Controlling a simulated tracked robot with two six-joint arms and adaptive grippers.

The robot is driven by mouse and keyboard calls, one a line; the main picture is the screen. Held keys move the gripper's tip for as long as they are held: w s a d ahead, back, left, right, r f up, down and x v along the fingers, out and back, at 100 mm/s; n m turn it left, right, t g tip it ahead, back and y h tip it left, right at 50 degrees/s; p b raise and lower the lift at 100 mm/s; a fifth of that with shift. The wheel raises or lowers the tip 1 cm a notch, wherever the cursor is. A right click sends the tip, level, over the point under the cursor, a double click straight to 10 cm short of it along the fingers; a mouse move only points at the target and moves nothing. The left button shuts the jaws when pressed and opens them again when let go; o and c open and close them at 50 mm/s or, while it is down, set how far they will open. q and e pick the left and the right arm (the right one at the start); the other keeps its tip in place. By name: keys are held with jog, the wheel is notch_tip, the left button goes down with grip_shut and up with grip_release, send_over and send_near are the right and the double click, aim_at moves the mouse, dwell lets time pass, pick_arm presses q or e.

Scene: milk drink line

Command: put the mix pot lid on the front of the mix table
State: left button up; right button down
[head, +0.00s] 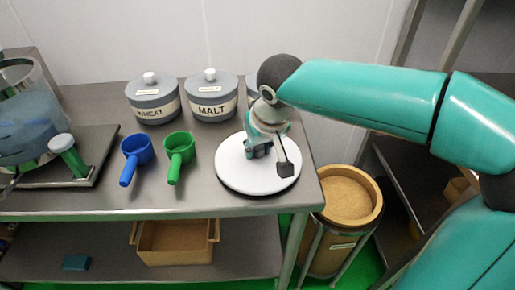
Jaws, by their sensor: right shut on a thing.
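The mix pot lid appears to be the round white disc (236,172) with a dark lower edge, at the right end of the steel mix table (205,199). My right gripper (270,158) comes down over its middle and is shut on it, probably at a knob that the fingers hide. The lid looks level, on or just above the table top; I cannot tell whether it touches. My left gripper is not in view.
A blue scoop (137,153) and a green scoop (179,150) lie left of the lid. Wheat (153,101) and malt (210,106) pots stand behind. A clear vessel (28,95) is at far left. A bin (348,199) stands past the right edge.

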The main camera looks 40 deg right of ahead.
jog(key=c, duration=0.9)
grip_release()
jog(key=shift+f, duration=0.1)
jog(key=shift+r, duration=0.2)
jog(key=p+v, duration=0.2)
jog(key=v, duration=1)
jog(key=shift+f+p, duration=0.1)
jog(key=shift+p, duration=0.2)
